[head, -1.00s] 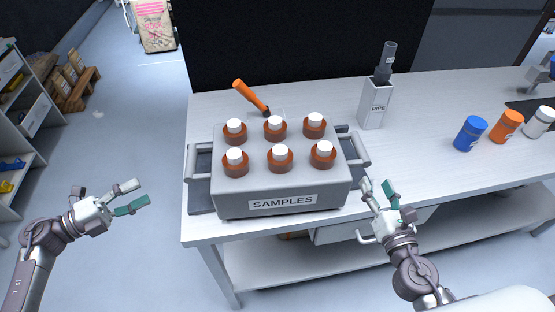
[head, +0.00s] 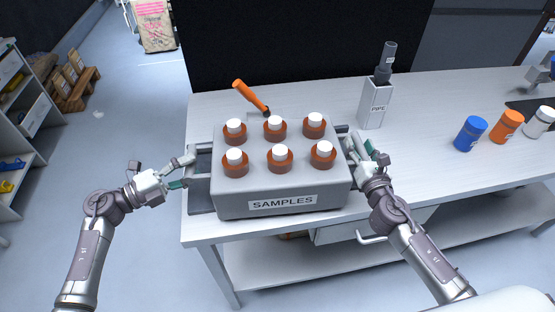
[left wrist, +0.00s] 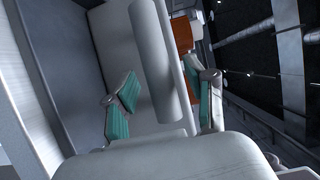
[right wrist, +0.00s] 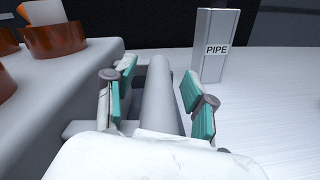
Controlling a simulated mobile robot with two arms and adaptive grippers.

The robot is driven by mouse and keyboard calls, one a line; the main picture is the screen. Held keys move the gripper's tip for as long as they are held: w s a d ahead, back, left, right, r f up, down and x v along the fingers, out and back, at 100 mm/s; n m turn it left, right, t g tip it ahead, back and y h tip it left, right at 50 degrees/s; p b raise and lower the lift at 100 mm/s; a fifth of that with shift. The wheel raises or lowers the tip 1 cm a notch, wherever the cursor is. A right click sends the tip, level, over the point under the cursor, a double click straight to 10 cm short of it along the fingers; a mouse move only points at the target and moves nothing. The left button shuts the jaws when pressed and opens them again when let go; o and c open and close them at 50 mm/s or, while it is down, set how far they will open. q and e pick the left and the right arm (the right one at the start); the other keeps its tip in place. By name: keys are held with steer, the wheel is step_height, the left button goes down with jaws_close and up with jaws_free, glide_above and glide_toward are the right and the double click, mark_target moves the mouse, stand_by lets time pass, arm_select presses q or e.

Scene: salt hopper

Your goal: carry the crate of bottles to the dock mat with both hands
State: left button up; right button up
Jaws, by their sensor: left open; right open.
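The grey crate (head: 235,200) labelled SAMPLES stands on the table, holding several brown bottles with white caps (head: 280,157). It has a bar handle on each side. My left gripper (head: 183,172) is open at the crate's left handle; in the left wrist view the handle bar (left wrist: 158,60) lies between the open fingers (left wrist: 165,100). My right gripper (head: 358,150) is open at the right handle; in the right wrist view the handle bar (right wrist: 159,95) runs between its fingers (right wrist: 157,95). A dark grey mat (head: 200,198) shows under the crate's left side. I cannot make out the dock mat.
A grey holder labelled PIPE (head: 375,103) stands right of the crate, and an orange-handled tool (head: 248,95) lies behind it. Blue (head: 470,133), orange (head: 507,126) and white (head: 539,122) jars stand at the right. The table (head: 430,180) is clear between holder and front edge.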

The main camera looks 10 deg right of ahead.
arm_select(q)
jaws_close()
arm_select(e)
jaws_close()
arm_select(q)
steer(key=shift+r, duration=0.35)
arm_select(e)
steer(key=shift+w+r, duration=0.1)
steer(key=shift+r, duration=0.25)
arm_select(q)
steer(key=shift+w, duration=0.2)
arm_select(e)
steer(key=shift+w, duration=0.15)
